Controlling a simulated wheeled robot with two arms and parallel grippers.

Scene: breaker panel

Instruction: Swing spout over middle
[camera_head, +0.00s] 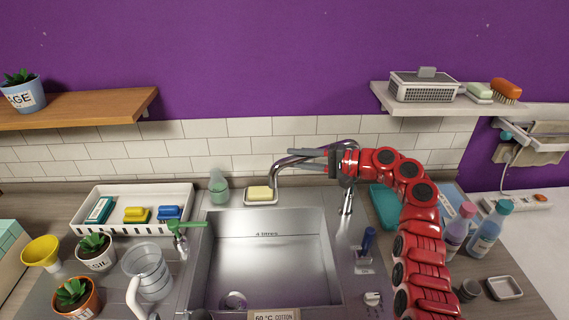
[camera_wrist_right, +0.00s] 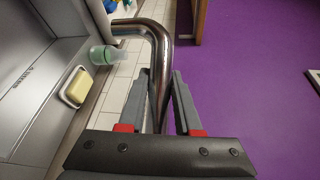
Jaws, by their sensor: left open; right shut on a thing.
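The chrome tap spout (camera_head: 274,177) arches from its base at the back right of the sink (camera_head: 265,240) towards the left. In the head view its down-turned end is near the sink's back edge, by the soap dish. My right gripper (camera_head: 297,158), on the red arm, is at the upper run of the spout. In the right wrist view its two grey fingers (camera_wrist_right: 166,88) are either side of the bent chrome pipe (camera_wrist_right: 159,42), shut on it. My left gripper cannot be made out in either view.
Yellow soap (camera_head: 260,192) in a dish and a green bottle (camera_head: 218,187) stand behind the sink. A white tray (camera_head: 90,233), a clear jug (camera_head: 147,268) and plants stand left. Bottles (camera_head: 484,235) stand right. A shelf (camera_head: 425,103) is above the arm.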

